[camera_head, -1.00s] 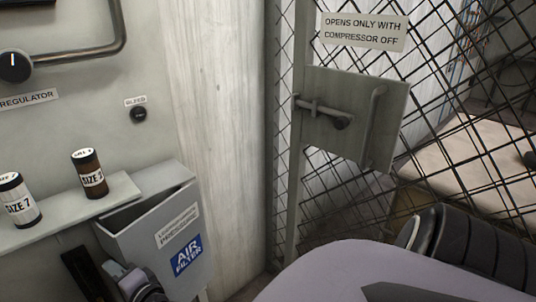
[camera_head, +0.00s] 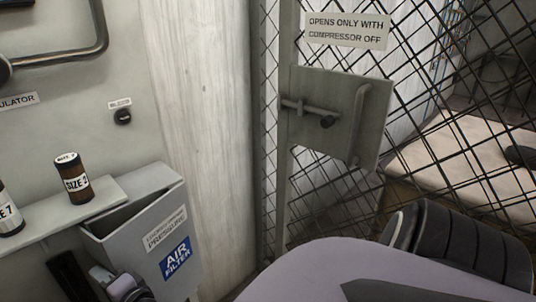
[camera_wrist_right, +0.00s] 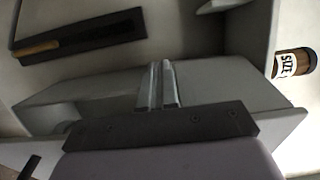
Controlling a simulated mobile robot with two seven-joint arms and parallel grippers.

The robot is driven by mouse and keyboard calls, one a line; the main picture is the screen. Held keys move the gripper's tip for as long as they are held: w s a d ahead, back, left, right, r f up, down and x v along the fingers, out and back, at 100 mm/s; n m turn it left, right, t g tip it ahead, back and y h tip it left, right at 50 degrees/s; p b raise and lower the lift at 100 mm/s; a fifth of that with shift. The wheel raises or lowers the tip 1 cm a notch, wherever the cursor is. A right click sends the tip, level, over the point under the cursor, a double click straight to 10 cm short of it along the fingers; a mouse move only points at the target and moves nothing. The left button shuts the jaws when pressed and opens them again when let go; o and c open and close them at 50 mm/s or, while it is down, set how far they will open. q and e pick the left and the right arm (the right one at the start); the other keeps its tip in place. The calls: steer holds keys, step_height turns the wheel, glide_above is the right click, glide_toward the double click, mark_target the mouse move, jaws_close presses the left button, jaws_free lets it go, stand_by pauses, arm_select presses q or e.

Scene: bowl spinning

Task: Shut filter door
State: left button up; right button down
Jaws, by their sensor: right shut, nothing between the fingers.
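The filter door (camera_head: 170,225) is the grey front with the blue AIR FILTER label, below the shelf at lower left in the head view. It leans outward, with a dark open gap along its top. In the right wrist view, my right gripper (camera_wrist_right: 158,85) is shut and empty, its two fingers together in front of a grey panel of the filter housing. I cannot tell whether they touch it. My left gripper is not in view.
A shelf (camera_head: 75,220) above the door holds a brown SIZE 2 bottle (camera_head: 73,180) and a SIZE 7 bottle (camera_head: 8,212). A wire mesh fence (camera_head: 440,140) with a latched plate (camera_head: 345,120) stands to the right.

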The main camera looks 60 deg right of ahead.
steer(key=s+d+f+m+b, duration=0.1)
steer(key=s+f+m+b, duration=0.3)
steer(key=s+m, duration=0.55)
steer(key=s+d+f+m+b, duration=0.2)
steer(key=s+f+m+b, duration=0.2)
steer(key=s+m, duration=0.6)
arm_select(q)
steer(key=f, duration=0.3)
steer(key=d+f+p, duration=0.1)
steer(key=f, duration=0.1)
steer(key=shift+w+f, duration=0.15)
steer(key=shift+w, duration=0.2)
arm_select(e)
steer(key=w+n, duration=0.1)
steer(key=w, duration=1.1)
steer(key=shift+a+f+n, duration=0.15)
steer(key=shift+a+n, duration=0.2)
arm_select(q)
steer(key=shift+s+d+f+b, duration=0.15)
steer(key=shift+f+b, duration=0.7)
steer(key=shift+b, duration=0.55)
arm_select(e)
steer(key=w, duration=0.7)
steer(key=shift+r, duration=0.25)
